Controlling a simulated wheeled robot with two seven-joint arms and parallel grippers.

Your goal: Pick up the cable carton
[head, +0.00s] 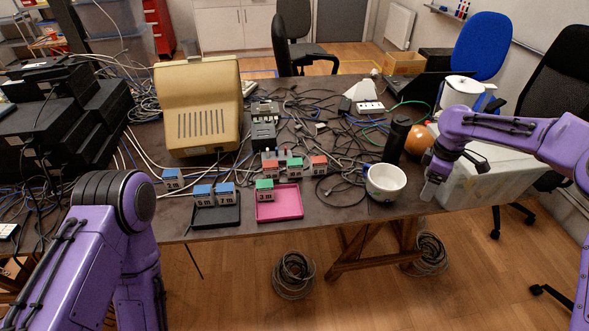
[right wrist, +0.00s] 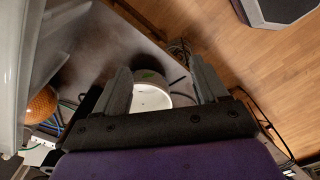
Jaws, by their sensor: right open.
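Several small cable cartons stand near the table's front edge. A blue-topped carton (head: 172,178) stands at the left. Two blue-topped cartons (head: 203,195) are in the black tray (head: 218,222). A green-topped carton marked 3 m (head: 264,191) is in the pink tray (head: 285,207). A red-topped carton (head: 270,163), a green-topped one (head: 294,167) and another red-topped one (head: 319,166) stand in a row behind. My right gripper (head: 431,186) is open and empty, right of all cartons and beside the white bowl. No carton shows in the right wrist view. My left gripper is out of view.
The white bowl (head: 385,184) shows between my right fingers in the right wrist view (right wrist: 150,97). A black cylinder (head: 397,139) and an orange ball (head: 418,140) stand behind it. Loose cables cover the table's middle.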

